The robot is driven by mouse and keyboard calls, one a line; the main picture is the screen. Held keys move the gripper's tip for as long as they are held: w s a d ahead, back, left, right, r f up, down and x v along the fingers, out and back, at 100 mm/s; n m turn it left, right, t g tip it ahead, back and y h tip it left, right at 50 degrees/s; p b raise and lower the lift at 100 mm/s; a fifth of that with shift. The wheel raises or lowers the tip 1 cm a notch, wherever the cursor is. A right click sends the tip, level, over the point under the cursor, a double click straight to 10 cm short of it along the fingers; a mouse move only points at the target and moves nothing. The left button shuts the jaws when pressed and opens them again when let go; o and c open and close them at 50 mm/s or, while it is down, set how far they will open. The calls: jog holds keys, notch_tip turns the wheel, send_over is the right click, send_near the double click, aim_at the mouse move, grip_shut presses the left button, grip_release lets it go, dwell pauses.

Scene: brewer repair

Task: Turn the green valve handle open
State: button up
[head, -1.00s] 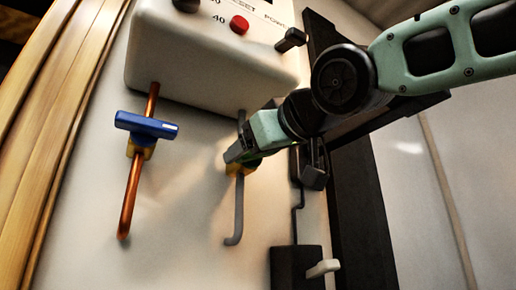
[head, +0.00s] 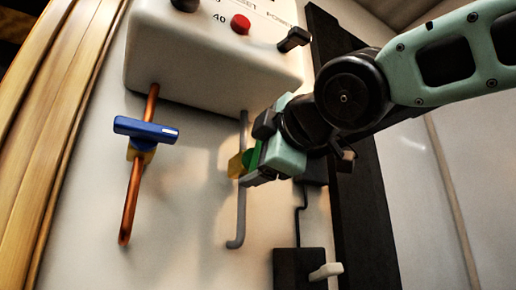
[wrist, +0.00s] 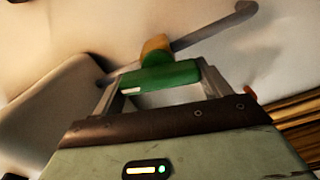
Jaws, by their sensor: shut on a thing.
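The green valve handle (wrist: 160,78) lies between my gripper's two fingers in the wrist view. Its yellow valve body (wrist: 155,46) sits on a grey pipe (wrist: 215,28) just beyond it. In the head view my gripper (head: 258,162) is at the grey pipe (head: 236,215), beside the yellow valve body (head: 236,165). Only a little of the green handle (head: 252,157) shows there; my gripper hides the rest. My gripper is shut on the handle.
A blue valve handle (head: 146,130) is on a copper pipe (head: 131,200) to the left. The white brewer box (head: 200,60) with a red button (head: 240,24) is above. A black switch box (head: 298,268) with a pale lever (head: 326,271) is below right.

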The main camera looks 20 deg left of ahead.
jog(key=shift+f+n+p, duration=0.15)
jog(key=shift+n+p, duration=0.15)
jog(key=shift+n, duration=1.2)
jog(key=o, duration=1)
